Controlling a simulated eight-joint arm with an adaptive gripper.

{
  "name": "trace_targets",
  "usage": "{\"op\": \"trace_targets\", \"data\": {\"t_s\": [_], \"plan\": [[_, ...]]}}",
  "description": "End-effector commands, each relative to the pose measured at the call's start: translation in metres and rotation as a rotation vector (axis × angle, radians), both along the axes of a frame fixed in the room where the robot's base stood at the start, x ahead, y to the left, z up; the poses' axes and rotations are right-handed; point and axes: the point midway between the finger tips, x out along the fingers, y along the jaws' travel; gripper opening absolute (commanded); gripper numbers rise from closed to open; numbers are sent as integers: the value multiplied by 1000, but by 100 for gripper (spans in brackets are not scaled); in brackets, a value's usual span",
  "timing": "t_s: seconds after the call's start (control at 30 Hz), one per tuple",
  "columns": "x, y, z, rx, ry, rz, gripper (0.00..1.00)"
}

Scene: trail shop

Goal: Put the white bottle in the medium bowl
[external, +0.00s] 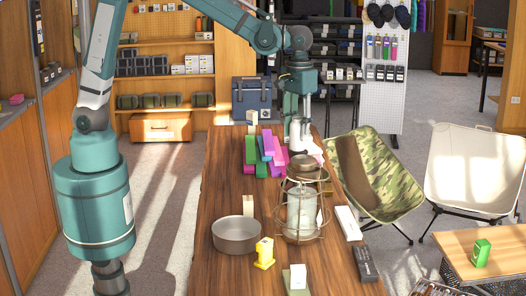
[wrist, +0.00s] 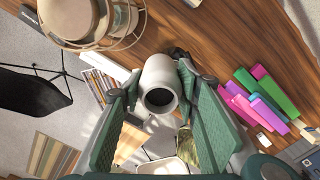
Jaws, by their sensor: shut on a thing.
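My gripper (external: 303,148) is above the far half of the wooden table, behind the lantern. In the wrist view its two green fingers (wrist: 157,82) are shut on a white bottle (wrist: 158,72), one on each side. The bottle's round end with a dark centre faces the wrist camera. In the external view the bottle is mostly hidden by the gripper and the lantern. A grey metal bowl (external: 236,236) stands empty on the near left of the table, apart from my gripper. The bowl is not visible in the wrist view.
A caged lantern (external: 300,207) stands between my gripper and the table's near end. Purple, green and pink blocks (external: 262,157) lie to the left of my gripper. A camouflage chair (external: 375,175) stands right of the table.

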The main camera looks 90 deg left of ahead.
Motion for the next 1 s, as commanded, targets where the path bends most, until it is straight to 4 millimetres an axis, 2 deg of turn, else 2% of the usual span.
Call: {"op": "trace_targets", "data": {"t_s": [0.1, 0.5, 0.73, 1.0], "plan": [[-21, -30, -2, 0, 0, -50, 17], [-95, -111, -9, 0, 0, -210, 17], [-141, -149, -14, 0, 0, -300, 17], [-179, -175, -18, 0, 0, -372, 17]]}}
